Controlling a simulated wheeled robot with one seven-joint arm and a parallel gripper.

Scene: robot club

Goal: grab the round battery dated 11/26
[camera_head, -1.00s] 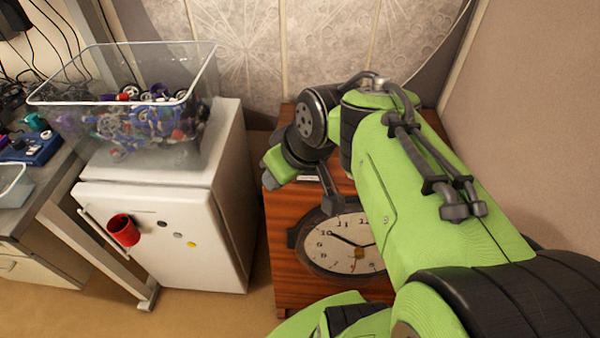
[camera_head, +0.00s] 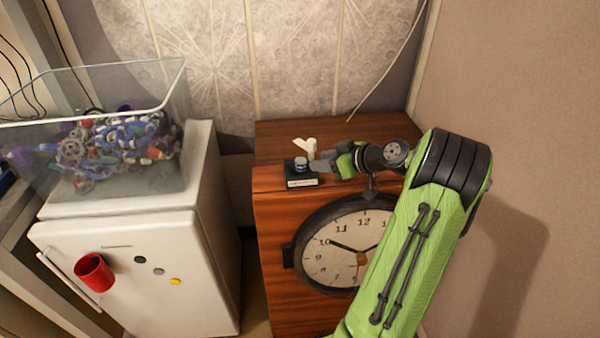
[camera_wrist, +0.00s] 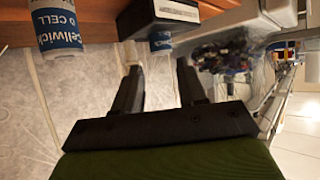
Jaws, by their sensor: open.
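A blue-and-white round battery (camera_head: 300,164) shows at the dark box on top of the wooden clock cabinet; in the wrist view it is partly hidden by the box (camera_wrist: 160,42). A larger-looking cell, printed "Cellwick D CELL" (camera_wrist: 58,28), is at the upper left of the wrist view, by the wooden top. I can read no date on either. My gripper (camera_head: 318,165) is just right of the dark box in the head view. In the wrist view my gripper (camera_wrist: 159,68) is open and empty, its fingers pointing toward the box and the battery behind it.
The dark box (camera_head: 301,183) has a white label on its front. The clock (camera_head: 335,245) fills the cabinet's front. Left are a white fridge (camera_head: 150,265), a red cup (camera_head: 95,272) and a clear bin (camera_head: 150,95) of parts.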

